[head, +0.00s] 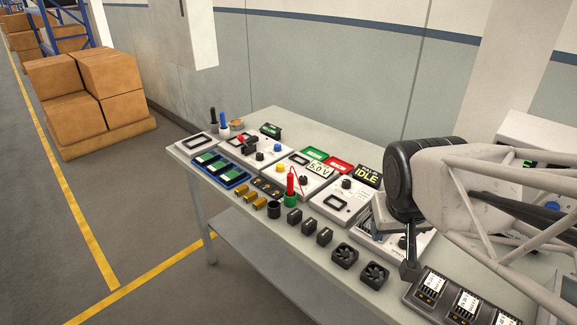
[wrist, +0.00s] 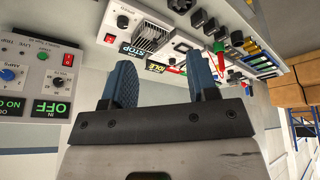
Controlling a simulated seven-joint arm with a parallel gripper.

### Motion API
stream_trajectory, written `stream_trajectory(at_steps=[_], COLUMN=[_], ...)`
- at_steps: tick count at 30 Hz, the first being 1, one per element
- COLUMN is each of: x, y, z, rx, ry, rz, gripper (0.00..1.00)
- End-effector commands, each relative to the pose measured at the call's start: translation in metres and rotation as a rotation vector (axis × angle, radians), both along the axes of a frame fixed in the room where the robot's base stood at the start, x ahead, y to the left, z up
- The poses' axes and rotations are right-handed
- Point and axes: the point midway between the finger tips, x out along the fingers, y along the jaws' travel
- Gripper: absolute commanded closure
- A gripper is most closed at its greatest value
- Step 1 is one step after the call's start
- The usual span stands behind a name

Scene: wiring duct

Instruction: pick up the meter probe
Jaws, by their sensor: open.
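The meter probe (head: 290,184) is red and stands upright in a green holder (head: 292,200) near the middle of the table, with a thin red lead by it. In the wrist view the probe (wrist: 218,47) is small and far off, at the upper right, beyond my fingers. My gripper (head: 409,258) is over the right part of the table, well to the right of the probe and apart from it. In the wrist view the two blue fingers of my gripper (wrist: 161,76) are spread with nothing between them.
Near the probe are a dark cup (head: 273,210), brass cylinders (head: 257,196), black blocks (head: 309,226) and a 5.0 V display panel (head: 318,170). Fans (head: 345,255) and a meter tray (head: 437,287) lie toward the front right. The wall is behind the table (head: 250,238).

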Motion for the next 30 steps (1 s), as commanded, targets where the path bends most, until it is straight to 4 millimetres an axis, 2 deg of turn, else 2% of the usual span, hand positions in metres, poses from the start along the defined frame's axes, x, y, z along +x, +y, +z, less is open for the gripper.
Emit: stream_trajectory(at_steps=[1,8,15,24,30], x=[0.016,0.099,0.179,0.263,0.306], y=[-0.002,-0.008,-0.001,0.023,0.048], z=[-0.003,-0.010,-0.023,-0.047,-0.069], rx=[-0.013,-0.070,-0.090,-0.042,0.036], ry=[-0.028,-0.215,-0.409,-0.634,-0.770], rz=[0.007,0.063,0.159,0.316,0.436], gripper=[0.46,0.46,0.46,0.46,0.46])
